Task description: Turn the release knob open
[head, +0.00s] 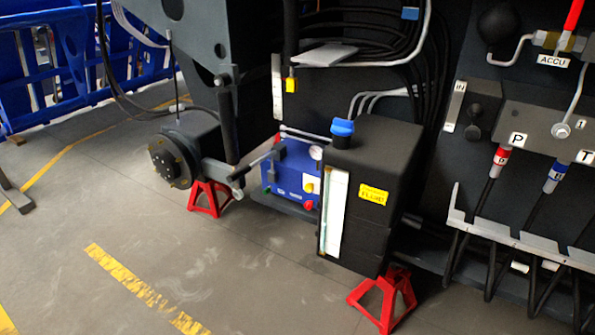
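Neither of my grippers shows in the head view. A blue pump unit (292,172) stands low in the middle, behind and left of a black fluid tank. Its front carries a small red knob (309,206), a yellow part (309,187) above it and a round gauge (316,152). A grey panel (540,128) at the right has a black round knob (475,112) near an "IN" label. No label names a release knob, so I cannot tell which knob it is or whether it is open.
The black tank (385,165) has a blue cap (342,128) and partly flanks the pump. Red stands (209,198) and (384,299) sit on the floor. Hoses hang below the panel. Blue barriers (70,60) stand at the back left. The floor at front left is clear.

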